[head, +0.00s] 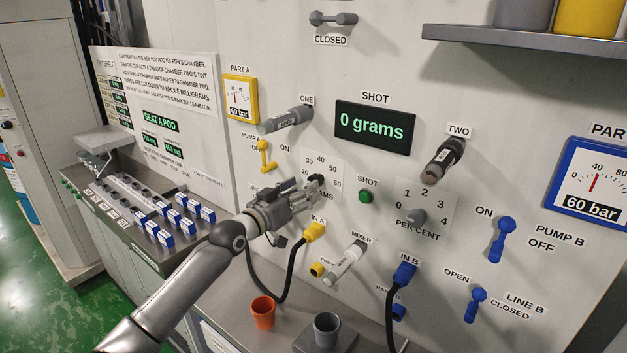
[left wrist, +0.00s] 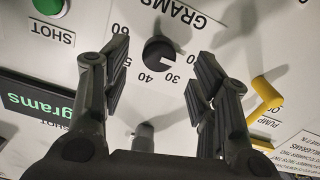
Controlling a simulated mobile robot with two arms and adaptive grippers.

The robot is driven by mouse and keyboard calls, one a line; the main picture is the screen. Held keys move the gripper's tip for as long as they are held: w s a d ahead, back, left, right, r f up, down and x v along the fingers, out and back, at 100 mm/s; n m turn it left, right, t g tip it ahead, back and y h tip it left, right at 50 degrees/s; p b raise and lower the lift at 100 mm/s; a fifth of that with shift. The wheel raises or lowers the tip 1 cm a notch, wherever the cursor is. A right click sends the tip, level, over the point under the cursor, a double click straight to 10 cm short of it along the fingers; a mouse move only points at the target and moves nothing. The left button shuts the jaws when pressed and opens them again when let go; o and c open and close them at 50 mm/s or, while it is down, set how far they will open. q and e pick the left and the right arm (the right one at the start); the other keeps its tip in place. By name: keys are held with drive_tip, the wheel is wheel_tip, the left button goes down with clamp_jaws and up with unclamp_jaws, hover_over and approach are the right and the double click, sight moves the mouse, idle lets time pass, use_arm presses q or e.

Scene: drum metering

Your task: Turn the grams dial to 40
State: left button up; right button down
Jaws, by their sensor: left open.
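The grams dial (head: 317,180) is a small dark knob on the white panel, under a printed scale with 30, 40 and 50 visible. In the left wrist view, which is upside down, the round dark knob (left wrist: 159,52) has a pale notch on its rim near the 30 and 40 marks. Its exact setting is hard to read. My left gripper (head: 306,192) is open in front of the dial. In the left wrist view the fingers (left wrist: 160,74) are spread, one on each side of the knob, with clear gaps. The display (head: 374,127) reads 0 grams.
A green SHOT button (head: 366,196) and the PER CENT dial (head: 417,217) sit right of the grams dial. The yellow pump lever (head: 266,157) is to its left. The yellow IN A plug (head: 315,231) is below. Orange (head: 263,312) and grey (head: 327,332) cups stand beneath.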

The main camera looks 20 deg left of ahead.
use_arm(q)
drive_tip(key=shift+x, duration=2.7)
